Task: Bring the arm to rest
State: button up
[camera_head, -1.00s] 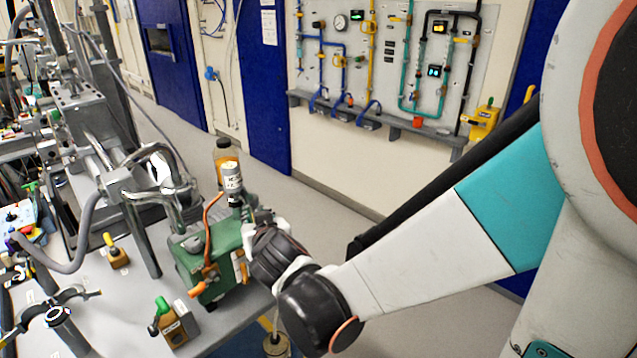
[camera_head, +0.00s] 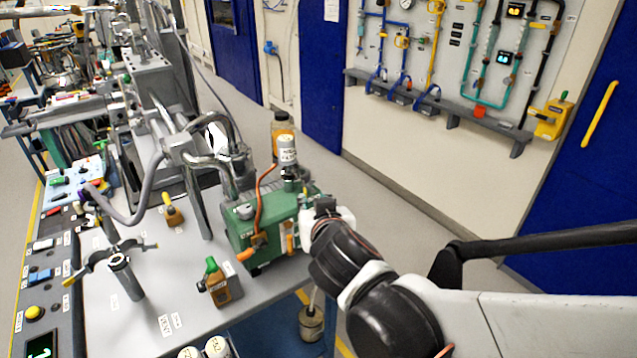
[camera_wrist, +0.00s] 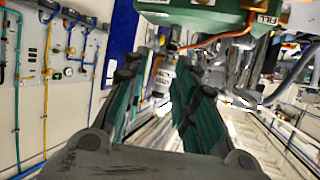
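My gripper (camera_wrist: 172,78) shows in the wrist view with its two teal fingers spread apart and nothing held between them. In the head view my arm comes in from the lower right, and its black and white wrist ends close beside the green pump unit (camera_head: 265,236). The fingers are hidden there. The pump also shows along the top of the wrist view (camera_wrist: 195,14), near the fingers; I cannot tell whether they touch. A grey-labelled cylinder (camera_wrist: 162,80) appears beyond the gap between the fingers.
A pipe panel (camera_head: 450,60) is on the wall. The floor (camera_head: 400,215) between bench and wall is clear.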

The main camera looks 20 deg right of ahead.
jog(key=s+d+f+n+g+y, duration=0.1)
jog(key=s+g, duration=0.5)
jog(key=s, duration=0.8)
jog(key=shift+d+f+n+y, duration=0.3)
jog(key=shift+d+f+y, duration=0.15)
jog(key=shift+d, duration=0.65)
